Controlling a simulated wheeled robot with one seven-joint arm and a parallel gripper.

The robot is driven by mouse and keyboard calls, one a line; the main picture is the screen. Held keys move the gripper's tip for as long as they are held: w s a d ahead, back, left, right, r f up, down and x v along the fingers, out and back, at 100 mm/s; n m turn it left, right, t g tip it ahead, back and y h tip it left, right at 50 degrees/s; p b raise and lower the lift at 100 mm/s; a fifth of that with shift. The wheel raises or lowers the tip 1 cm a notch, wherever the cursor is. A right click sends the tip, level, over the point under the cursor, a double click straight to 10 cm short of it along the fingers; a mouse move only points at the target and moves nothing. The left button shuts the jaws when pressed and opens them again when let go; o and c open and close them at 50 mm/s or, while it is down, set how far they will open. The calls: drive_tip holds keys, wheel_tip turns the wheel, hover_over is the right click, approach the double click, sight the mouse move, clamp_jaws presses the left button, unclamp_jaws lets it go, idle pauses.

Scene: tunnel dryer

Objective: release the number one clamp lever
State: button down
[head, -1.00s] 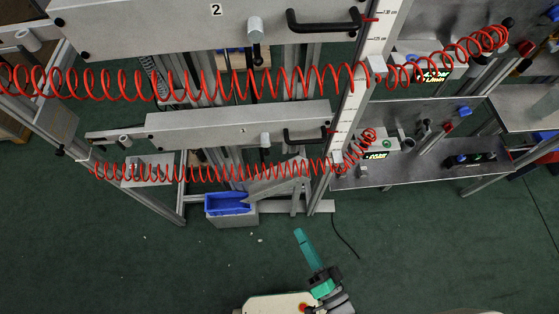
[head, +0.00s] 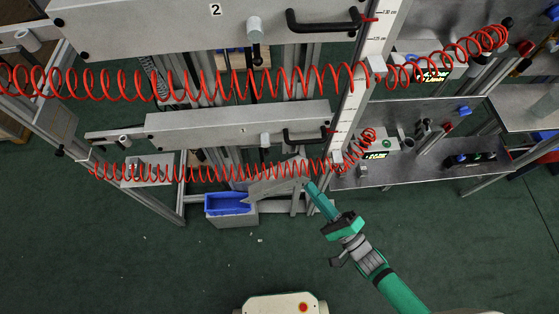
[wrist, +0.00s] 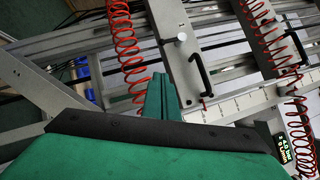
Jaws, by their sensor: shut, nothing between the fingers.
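A grey panel marked 2 (head: 150,25) spans the top of the head view, with a grey-capped lever (head: 255,32) near its right end. The lower panel (head: 195,128) carries a small label I cannot read surely, and a similar small lever (head: 265,140).
Black handles (head: 325,20) (head: 303,136) sit right of the levers. Red coiled hoses (head: 200,85) (head: 220,173) stretch across the frame. A white ruler post (head: 350,105) stands at right. A blue bin (head: 226,203) is below. The green floor in front is open.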

drive_tip(key=s+a+r+x, duration=0.1)
drive_tip(key=a+x, duration=0.1)
drive_tip(key=x, duration=1)
drive_tip(key=shift+a, duration=0.3)
drive_tip(key=shift+a, duration=0.1)
